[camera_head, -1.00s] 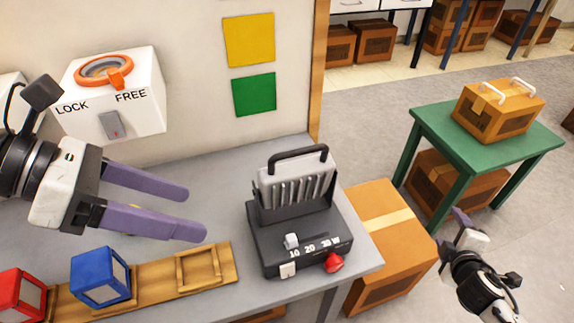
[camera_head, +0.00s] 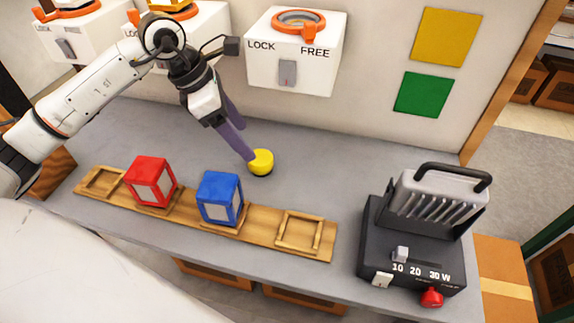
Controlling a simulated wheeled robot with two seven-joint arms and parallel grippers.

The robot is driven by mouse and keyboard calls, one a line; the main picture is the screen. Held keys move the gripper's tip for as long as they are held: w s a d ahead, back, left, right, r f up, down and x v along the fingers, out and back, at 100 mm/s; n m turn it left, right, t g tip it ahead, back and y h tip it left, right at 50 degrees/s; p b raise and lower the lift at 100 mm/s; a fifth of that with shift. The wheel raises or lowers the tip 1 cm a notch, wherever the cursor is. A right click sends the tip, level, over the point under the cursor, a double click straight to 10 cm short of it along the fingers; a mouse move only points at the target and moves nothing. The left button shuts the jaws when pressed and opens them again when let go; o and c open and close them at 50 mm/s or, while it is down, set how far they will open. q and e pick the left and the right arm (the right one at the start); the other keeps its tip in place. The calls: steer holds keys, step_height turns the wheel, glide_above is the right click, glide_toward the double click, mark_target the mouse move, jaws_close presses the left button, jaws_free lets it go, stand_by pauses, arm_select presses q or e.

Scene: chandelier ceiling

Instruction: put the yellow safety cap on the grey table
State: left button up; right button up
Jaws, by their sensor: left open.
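The other finger is partly hidden behind the near one. My right gripper is out of view.
A wooden strip (camera_head: 270,220) holds a red cube (camera_head: 150,182) and a blue cube (camera_head: 220,198). A dark device with a handle (camera_head: 425,230) stands at right. A white LOCK/FREE box (camera_head: 295,55) with an orange ring is behind. Table right of the cap is clear.

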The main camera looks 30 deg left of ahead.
mark_target(261, 157)
arm_select(q)
steer(key=x, duration=0.4)
steer(key=shift+a+f, duration=0.15)
steer(key=shift+f, duration=0.15)
steer(key=x, duration=0.2)
steer(key=p+x, duration=0.1)
steer(key=x, duration=0.2)
steer(key=shift+w+f, duration=0.2)
steer(key=shift+w, duration=0.3)
steer(key=shift+c, duration=0.3)
steer(key=c, duration=1.1)
